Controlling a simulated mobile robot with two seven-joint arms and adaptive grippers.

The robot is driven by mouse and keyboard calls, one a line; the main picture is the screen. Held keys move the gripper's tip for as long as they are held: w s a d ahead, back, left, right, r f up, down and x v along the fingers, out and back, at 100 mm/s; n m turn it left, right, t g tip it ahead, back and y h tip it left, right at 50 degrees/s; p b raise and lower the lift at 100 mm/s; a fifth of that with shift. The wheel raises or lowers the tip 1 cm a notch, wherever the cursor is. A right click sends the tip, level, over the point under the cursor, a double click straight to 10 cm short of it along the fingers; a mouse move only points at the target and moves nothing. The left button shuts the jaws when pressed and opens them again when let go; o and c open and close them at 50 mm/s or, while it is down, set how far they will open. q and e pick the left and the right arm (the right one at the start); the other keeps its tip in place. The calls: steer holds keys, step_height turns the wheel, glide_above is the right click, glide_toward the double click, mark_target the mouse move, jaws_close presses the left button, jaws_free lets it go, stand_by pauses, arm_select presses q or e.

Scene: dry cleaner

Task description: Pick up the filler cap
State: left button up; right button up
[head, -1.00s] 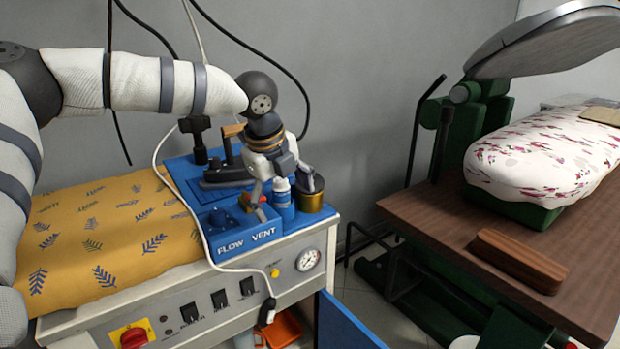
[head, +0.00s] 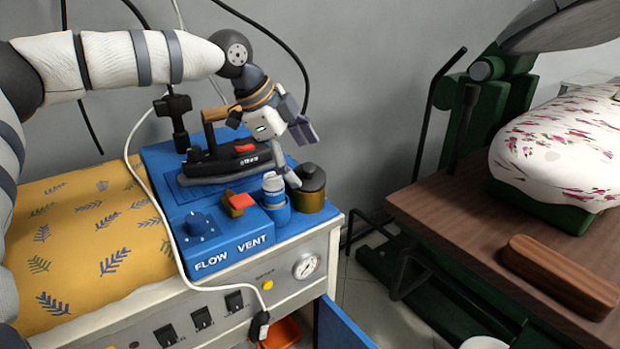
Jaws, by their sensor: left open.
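A dark round cap (head: 311,177), which looks like the filler cap, sits on top of a brass-coloured cylinder (head: 312,201) at the right rear of the blue panel. My left gripper (head: 299,156) is open and empty, its fingers spread above and slightly left of this cap. One finger points down close to the cap's left side; I cannot tell if it touches. The other finger is tilted off to the right, higher up. My right gripper is not in view.
A white-topped bottle (head: 273,183) stands in a blue holder just left of the brass cylinder. A dark iron (head: 230,160) lies behind it. A red and yellow piece (head: 239,202) sits on the blue control box (head: 226,240). A wooden-topped table (head: 450,215) stands at right.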

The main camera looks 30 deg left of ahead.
mark_target(307, 166)
arm_select(q)
steer(key=x, duration=0.3)
steer(key=shift+w+f, duration=0.1)
steer(key=shift+f, duration=0.3)
steer(key=shift+r, duration=0.15)
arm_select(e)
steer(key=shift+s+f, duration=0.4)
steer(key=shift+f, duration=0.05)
arm_select(q)
steer(key=c, duration=1.4)
steer(key=shift+r, duration=0.1)
